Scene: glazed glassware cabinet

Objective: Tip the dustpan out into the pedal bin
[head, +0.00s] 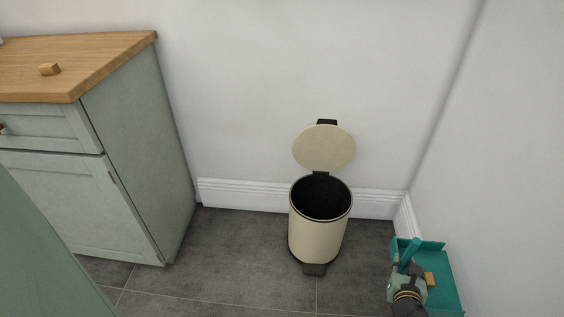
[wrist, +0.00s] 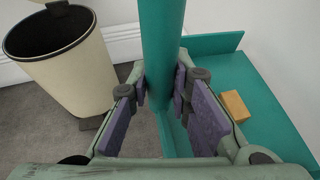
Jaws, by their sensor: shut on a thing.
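The cream pedal bin (head: 318,236) stands on the floor near the back wall with its lid (head: 324,148) raised and its dark inside showing. It also shows at the upper left of the wrist view (wrist: 68,75). My gripper (head: 406,272) is at the lower right, to the right of the bin. In the wrist view my gripper (wrist: 170,95) is shut on the upright handle of the teal dustpan (wrist: 250,112). The dustpan (head: 441,283) is right of the bin and apart from it. A small tan block (wrist: 235,106) lies in the pan; it shows in the head view too (head: 430,279).
A green cabinet (head: 145,150) with a wooden top stands at the left, with a small wooden block (head: 49,69) on the top. White walls with skirting (head: 245,194) meet in the corner behind the bin and dustpan. Grey tiled floor (head: 235,250) is clear between cabinet and bin.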

